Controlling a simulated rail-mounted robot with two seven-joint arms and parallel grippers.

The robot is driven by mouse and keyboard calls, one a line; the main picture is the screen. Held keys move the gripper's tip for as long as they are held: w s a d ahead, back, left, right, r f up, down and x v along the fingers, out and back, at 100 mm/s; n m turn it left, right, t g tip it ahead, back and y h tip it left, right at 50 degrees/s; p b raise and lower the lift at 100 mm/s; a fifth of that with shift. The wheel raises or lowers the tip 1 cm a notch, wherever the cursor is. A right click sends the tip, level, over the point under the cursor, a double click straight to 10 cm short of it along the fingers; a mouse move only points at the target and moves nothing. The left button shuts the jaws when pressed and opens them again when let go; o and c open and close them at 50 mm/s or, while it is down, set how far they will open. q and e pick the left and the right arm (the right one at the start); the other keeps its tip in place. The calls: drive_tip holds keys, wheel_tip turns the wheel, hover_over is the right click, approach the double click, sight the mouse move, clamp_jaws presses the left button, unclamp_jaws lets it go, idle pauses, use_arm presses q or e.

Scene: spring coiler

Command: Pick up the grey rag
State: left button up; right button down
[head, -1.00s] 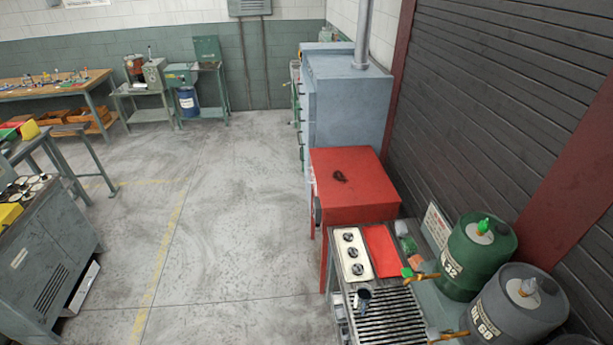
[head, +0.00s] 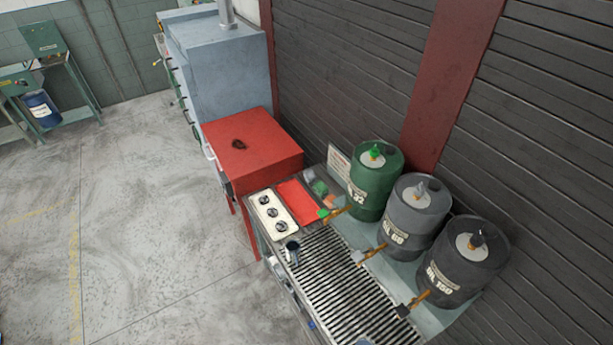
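No thing in the head view can be told for sure as the grey rag. A small grey patch (head: 309,174) lies at the back end of the bench with the slatted top, beside a small green thing (head: 320,187) and an orange one (head: 330,201); it is too small to tell what it is. A small dark brown thing (head: 239,144) lies on the red cabinet's top. Neither of my grippers is in view.
The bench has a slatted grate (head: 345,285), a red tray (head: 297,203), a cream panel with three dark round parts (head: 272,213) and a dark cup (head: 292,250). A green drum (head: 373,185) and two grey drums (head: 415,212) stand behind. Open floor (head: 150,220) lies left.

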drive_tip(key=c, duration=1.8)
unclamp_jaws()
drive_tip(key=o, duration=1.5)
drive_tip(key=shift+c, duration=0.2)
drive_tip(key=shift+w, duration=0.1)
